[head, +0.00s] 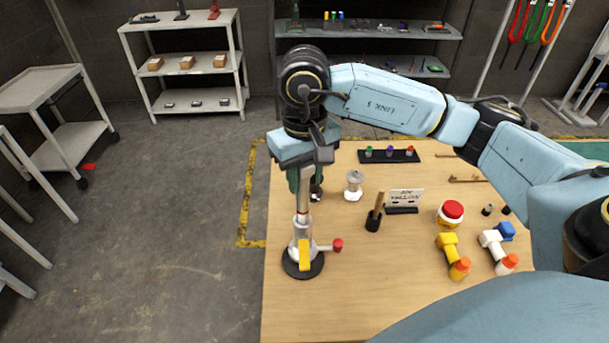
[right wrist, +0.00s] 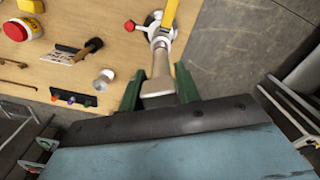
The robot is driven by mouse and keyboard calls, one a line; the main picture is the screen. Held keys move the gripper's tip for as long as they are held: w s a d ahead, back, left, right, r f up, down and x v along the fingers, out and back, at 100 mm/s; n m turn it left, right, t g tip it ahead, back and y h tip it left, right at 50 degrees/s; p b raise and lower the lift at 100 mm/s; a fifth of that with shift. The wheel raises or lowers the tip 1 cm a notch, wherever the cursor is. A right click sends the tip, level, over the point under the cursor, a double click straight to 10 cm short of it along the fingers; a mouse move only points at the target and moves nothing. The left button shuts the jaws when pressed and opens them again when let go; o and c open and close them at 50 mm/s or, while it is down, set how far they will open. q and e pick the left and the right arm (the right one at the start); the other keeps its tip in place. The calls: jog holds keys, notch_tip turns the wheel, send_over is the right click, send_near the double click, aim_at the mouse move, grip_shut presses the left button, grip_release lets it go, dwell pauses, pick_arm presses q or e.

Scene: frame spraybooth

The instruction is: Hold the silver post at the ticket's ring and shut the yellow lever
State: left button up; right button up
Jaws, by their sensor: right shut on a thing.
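The silver post (head: 303,202) rises from a white clamp body on a round black base (head: 290,268) near the table's left edge. A red band shows on the post below my gripper. My right gripper (head: 305,180) is above the body, its green fingers shut around the post; the right wrist view shows the post (right wrist: 160,62) between the fingers (right wrist: 158,90). The yellow lever (head: 304,255) points toward the front of the table, and a red-knobbed handle (head: 337,245) sticks out right. The ticket (head: 406,196) is a white card, its lettering hard to read. My left gripper is not seen.
A black strip (head: 388,156) lies behind. The table's front left is clear.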

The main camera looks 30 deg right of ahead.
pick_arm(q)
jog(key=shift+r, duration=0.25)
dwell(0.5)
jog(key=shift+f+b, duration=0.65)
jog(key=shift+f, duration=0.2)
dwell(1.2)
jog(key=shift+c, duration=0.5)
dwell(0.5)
